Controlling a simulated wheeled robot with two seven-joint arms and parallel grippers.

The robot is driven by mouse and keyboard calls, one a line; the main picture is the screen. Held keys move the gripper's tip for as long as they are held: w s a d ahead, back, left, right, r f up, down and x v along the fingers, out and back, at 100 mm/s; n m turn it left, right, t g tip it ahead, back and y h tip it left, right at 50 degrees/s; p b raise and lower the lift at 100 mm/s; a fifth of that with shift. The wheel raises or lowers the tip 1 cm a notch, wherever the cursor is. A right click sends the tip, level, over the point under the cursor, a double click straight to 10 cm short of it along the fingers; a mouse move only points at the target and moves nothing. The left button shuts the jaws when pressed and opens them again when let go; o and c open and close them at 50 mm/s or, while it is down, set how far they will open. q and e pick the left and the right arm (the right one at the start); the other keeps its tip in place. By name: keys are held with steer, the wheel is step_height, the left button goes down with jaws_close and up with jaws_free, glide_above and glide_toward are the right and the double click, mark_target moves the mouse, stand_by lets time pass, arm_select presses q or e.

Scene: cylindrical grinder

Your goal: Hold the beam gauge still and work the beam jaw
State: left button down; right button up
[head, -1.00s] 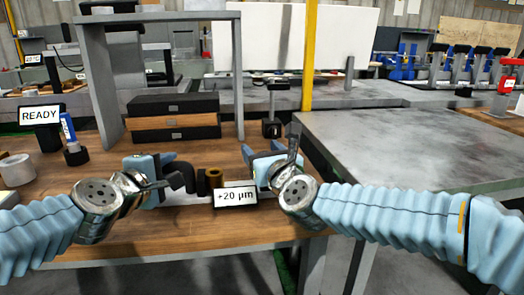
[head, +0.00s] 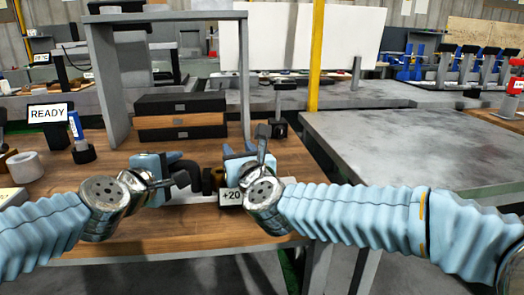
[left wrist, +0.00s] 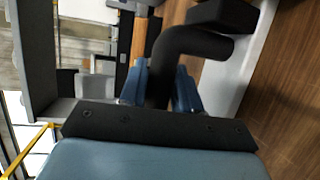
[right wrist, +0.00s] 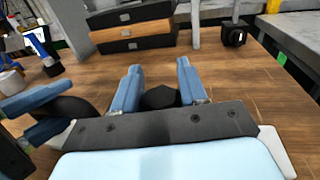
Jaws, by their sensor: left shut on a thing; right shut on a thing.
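The beam gauge (head: 186,171) is a dark, curved body over a pale base on the wooden bench. Its bent black arm (left wrist: 190,43) shows in the left wrist view. My left gripper (head: 160,166) is shut on this black arm, with a blue finger on each side. My right gripper (head: 241,160) stands to its right, shut on a dark knob-like part (right wrist: 160,97), seemingly the beam jaw, low between its fingers. A brass-coloured cylinder (head: 217,177) stands between the grippers. The sign reading "+20" (head: 231,197) is partly covered by my right wrist.
A READY sign (head: 47,112), a blue-and-white bottle-like item (head: 77,131) and a white ring (head: 25,168) are at the left. Stacked drawers (head: 178,117) stand behind under a grey frame (head: 243,75). A small black stand (head: 279,125) is behind right. Bench front is clear.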

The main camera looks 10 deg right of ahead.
steer(key=a, duration=0.2)
steer(key=shift+s+a, duration=0.1)
steer(key=shift+a, duration=0.2)
steer(key=shift+o, duration=0.5)
steer(key=shift+a, duration=0.1)
steer(key=o, duration=0.6)
steer(key=shift+s, duration=0.1)
steer(key=s+d, duration=0.1)
steer(key=s, duration=0.6)
steer(key=s+d, duration=0.1)
steer(key=s, duration=0.3)
steer(key=shift+s+d, duration=0.3)
